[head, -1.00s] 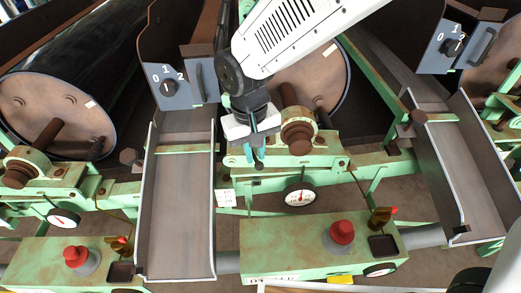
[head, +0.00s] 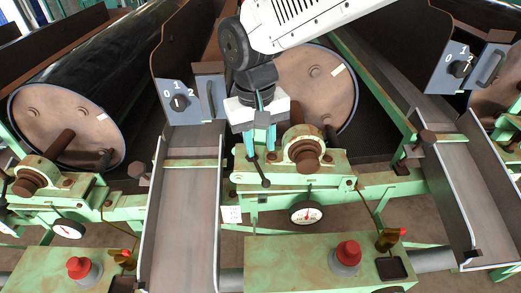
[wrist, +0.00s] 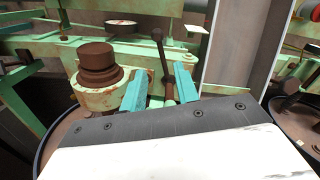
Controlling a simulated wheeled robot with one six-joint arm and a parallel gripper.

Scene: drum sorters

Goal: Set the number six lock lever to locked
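A dark lock lever (head: 259,173) with a round knob end sits on the green bearing frame of the middle drum, left of the rusty bearing housing (head: 304,149). In the wrist view the lever (wrist: 163,58) stands with its knob at the far end. My gripper (head: 260,148) is open, its teal fingers pointing down just above and behind the lever. In the wrist view my gripper (wrist: 160,88) has a finger on each side of the lever's lower part, with gaps visible. I cannot see a readable number six, and contact is unclear.
A metal chute (head: 190,215) runs left of the lever. A round gauge (head: 306,213) and a red button (head: 347,252) lie in front and to the right. A dial panel (head: 181,101) stands behind at left. The bearing cap (wrist: 97,62) is close beside the left finger in the wrist view.

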